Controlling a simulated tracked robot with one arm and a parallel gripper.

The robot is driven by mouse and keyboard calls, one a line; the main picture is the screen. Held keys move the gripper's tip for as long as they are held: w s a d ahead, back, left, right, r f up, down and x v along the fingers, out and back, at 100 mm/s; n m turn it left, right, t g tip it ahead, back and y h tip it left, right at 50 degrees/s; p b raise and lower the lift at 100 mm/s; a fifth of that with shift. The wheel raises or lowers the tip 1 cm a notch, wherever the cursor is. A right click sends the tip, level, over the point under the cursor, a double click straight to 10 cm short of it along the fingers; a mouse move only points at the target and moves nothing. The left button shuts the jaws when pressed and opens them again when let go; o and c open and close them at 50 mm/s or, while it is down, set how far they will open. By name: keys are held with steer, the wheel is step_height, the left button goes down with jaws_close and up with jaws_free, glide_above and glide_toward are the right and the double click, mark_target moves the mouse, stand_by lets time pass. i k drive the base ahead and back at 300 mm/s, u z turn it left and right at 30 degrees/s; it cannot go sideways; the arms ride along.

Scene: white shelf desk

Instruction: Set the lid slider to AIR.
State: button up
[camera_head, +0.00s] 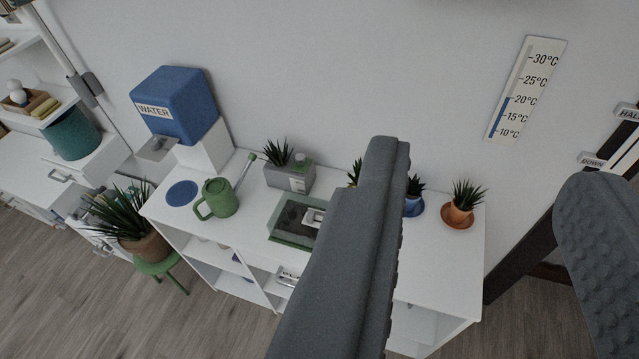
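A low tray-like box with a green rim and a dark, see-through top (286,237) stands on the white shelf desk, left of my left finger. A small pale piece (313,217) on its top looks like the lid slider. My left finger hides the box's right part, and I cannot read any AIR mark or tell the slider's setting. My gripper (487,163) is open, with its two dark fingers wide apart and nothing between them but wall, desk and a plant farther off. It is nearer the camera than the desk and apart from the box.
On the desk (447,258) are a green watering can (219,198), a grey planter (290,177), a blue water tank (178,100), and small potted plants, including one in an orange pot (458,214). A thermometer (525,88) hangs on the wall. A dark slanted post stands at right.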

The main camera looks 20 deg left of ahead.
mark_target(310, 216)
steer(key=u, duration=0.35)
steer(key=i, duration=0.9)
steer(key=u, duration=0.65)
